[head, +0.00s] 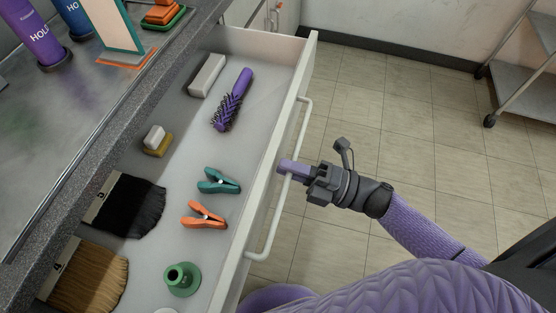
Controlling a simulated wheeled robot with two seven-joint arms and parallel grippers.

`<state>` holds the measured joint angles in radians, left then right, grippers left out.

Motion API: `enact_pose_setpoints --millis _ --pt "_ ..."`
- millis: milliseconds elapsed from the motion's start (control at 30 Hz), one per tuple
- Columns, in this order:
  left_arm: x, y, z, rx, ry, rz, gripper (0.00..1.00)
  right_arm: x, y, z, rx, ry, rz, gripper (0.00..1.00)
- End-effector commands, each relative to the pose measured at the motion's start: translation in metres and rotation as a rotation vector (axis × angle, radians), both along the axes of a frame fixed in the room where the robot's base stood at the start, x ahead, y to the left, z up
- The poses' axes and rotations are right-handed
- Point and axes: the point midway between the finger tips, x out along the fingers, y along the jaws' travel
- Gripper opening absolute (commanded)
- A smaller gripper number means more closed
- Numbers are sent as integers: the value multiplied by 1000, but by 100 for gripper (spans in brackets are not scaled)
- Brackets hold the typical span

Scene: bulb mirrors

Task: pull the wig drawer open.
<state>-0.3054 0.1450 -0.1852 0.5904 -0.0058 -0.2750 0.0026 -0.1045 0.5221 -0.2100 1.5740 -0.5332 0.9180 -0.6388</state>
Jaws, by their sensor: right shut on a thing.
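The wig drawer (302,75) stands pulled out from under the grey counter, showing its contents. Its long white bar handle (304,118) runs along the outer front. My right gripper (290,168) is shut on the middle of the handle, with its arm coming from the lower right. In the drawer lie a black wig piece (130,205) and a blond one (90,275) at the lower left. My left gripper is not in view.
The drawer also holds a purple brush (232,100), a teal clip (218,181), an orange clip (205,215) and a green stand (182,279). Bottles (35,35) stand on the counter (60,130). Tiled floor (400,130) is clear; a cart (525,70) stands top right.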

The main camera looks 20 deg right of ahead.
Motion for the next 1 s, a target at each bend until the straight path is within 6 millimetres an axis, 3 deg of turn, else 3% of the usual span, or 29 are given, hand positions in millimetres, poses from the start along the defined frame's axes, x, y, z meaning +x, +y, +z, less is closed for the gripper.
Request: enact_pose_setpoints --millis 600,633,667,900,1000 --pt "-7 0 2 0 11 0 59 -4 -7 0 -1 2 -3 0" --pt "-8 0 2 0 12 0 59 -4 -7 0 -1 2 -3 20" --pt "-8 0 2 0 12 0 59 -4 -7 0 -1 2 -3 26" --pt "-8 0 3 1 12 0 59 -4 -7 0 -1 1 -2 27" --pt "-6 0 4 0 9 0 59 -12 -16 -3 -2 6 -1 27"
